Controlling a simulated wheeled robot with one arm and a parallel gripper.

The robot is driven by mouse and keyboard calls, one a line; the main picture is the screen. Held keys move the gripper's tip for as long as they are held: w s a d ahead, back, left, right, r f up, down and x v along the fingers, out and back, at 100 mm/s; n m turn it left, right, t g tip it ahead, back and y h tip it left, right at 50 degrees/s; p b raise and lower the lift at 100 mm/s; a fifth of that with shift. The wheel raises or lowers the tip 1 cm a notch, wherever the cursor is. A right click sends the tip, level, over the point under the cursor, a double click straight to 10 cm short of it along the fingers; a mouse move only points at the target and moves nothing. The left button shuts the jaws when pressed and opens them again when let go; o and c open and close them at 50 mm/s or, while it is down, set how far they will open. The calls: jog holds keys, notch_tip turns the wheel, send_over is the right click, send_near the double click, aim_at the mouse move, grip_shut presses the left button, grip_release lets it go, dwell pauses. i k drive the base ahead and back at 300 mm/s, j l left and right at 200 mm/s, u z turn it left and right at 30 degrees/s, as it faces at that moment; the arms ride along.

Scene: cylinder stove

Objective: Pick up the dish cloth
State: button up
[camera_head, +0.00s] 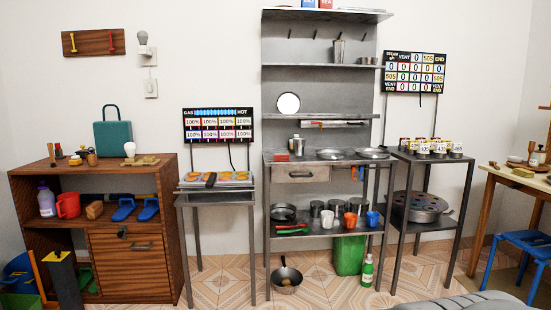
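I cannot make out the dish cloth with certainty. A small orange item (363,178) and a thin blue item (376,185) hang under the counter of the grey metal shelf unit (318,92), right of its drawer. They are too small to tell whether either is cloth. My gripper is not in view.
A wooden cabinet (132,267) with bottles and tools stands at the left. A metal stand (215,198) holds a tray of food. A pan (286,280) and a green bottle (367,271) are on the tiled floor. A blue stool (530,243) stands at the right.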

aim_at(277, 157)
jog(key=i+l, duration=0.15)
jog(key=i, duration=0.2)
jog(key=i+l, duration=0.15)
jog(key=i, duration=0.25)
jog(key=i+l, duration=0.15)
jog(key=i, duration=0.2)
